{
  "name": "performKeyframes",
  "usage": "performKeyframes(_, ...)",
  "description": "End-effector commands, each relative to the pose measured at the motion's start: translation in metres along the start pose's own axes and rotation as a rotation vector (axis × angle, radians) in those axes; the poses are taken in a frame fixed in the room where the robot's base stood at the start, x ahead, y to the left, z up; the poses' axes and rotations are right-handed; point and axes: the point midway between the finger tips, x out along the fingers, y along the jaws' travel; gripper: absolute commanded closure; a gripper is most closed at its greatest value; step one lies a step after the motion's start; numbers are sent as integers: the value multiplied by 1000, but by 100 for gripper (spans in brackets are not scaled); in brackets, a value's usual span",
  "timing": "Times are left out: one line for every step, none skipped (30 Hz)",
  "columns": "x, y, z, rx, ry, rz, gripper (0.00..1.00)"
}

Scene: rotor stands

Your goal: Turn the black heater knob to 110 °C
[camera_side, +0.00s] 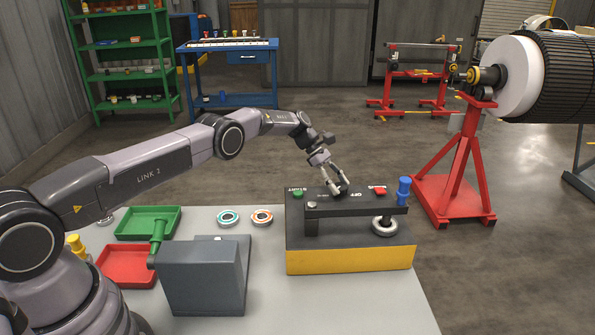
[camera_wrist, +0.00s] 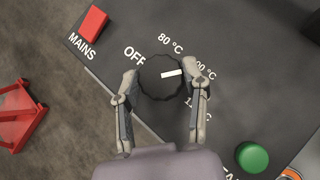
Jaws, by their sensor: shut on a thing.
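The black heater knob (camera_wrist: 158,90) shows in the wrist view as a dark scalloped disc with a white pointer mark. The pointer aims right and slightly up, toward a label partly covered by the right finger. OFF is at its upper left and 80 °C above it; two further temperature labels at right are partly hidden, so I cannot read them fully. My gripper (camera_wrist: 162,77) is shut on the knob, one finger on each side. In the side view my gripper (camera_side: 337,186) reaches down onto the control box's dark top panel (camera_side: 325,207).
A red MAINS button (camera_wrist: 93,26) and a green button (camera_wrist: 252,157) flank the knob. On the box are a blue peg (camera_side: 404,190), a bar and a metal ring (camera_side: 384,226). A grey block (camera_side: 203,275) and green (camera_side: 130,222) and red trays (camera_side: 115,268) stand left.

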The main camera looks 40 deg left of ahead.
Motion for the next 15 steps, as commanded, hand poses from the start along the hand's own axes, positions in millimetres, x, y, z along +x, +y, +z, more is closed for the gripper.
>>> performKeyframes(0, 0, 2, 1, -3, -3, 92)
performKeyframes(0, 0, 2, 1, -3, -3, 92)
performKeyframes(0, 0, 2, 1, -3, -4, 92)
performKeyframes(0, 0, 2, 1, -3, -4, 92)
performKeyframes(0, 0, 2, 1, -3, -4, 92)
performKeyframes(1, 0, 2, 1, -3, -4, 92)
performKeyframes(1, 0, 2, 1, -3, -4, 92)
performKeyframes(1, 0, 2, 1, -3, -4, 92)
performKeyframes(1, 0, 2, 1, -4, -4, 92)
performKeyframes(1, 0, 2, 1, -4, -4, 92)
performKeyframes(1, 0, 2, 1, -4, -4, 53)
performKeyframes(1, 0, 2, 1, -4, -3, 48)
performKeyframes(1, 0, 2, 1, -4, -3, 44)
performKeyframes(0, 0, 2, 1, -3, -3, 40)
performKeyframes(0, 0, 2, 1, -3, -2, 35)
